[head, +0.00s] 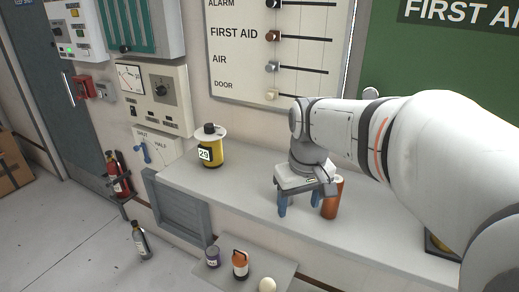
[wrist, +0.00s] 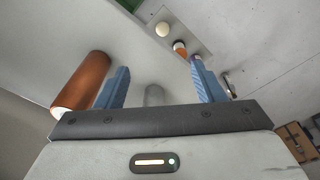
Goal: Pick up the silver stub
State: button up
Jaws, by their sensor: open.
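The silver stub (wrist: 154,95) is a short grey cylinder, seen in the wrist view between my two blue fingers and close to the palm bar. Its lower part is cut off by the bar. My gripper (wrist: 160,72) is open, with a gap on each side of the stub. In the head view my gripper (head: 299,208) points down over the grey shelf (head: 235,190). I cannot make out the stub there; the gripper likely hides it.
A copper cylinder (head: 332,198) stands right beside my gripper; it also shows in the wrist view (wrist: 82,82), just outside the left finger. A yellow canister (head: 210,152) stands further left on the shelf. A lower ledge holds an orange-and-black bottle (head: 240,264), a dark jar (head: 212,256) and a cream ball (head: 267,285).

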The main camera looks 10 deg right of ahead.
jog(key=w+r, duration=0.1)
jog(key=w, duration=0.2)
jog(key=w+r+n+g+p, duration=0.1)
jog(key=w+r, duration=0.1)
jog(key=w, duration=0.2)
jog(key=w+r+n, duration=0.1)
jog(key=w+r, duration=0.1)
jog(key=w, duration=0.1)
jog(key=shift+w+a+r+p, duration=0.15)
jog(key=shift+a+r+p, duration=0.05)
jog(key=shift+a+p, duration=0.1)
jog(key=shift+w+f, duration=0.15)
jog(key=shift+w, duration=0.05)
jog(key=f, duration=0.7)
jog(key=shift+w+d+f+p, duration=0.15)
jog(key=shift+w+d+p, duration=0.15)
jog(key=shift+d+p, duration=0.05)
jog(key=shift+c, duration=0.4)
jog(key=c, duration=1.1)
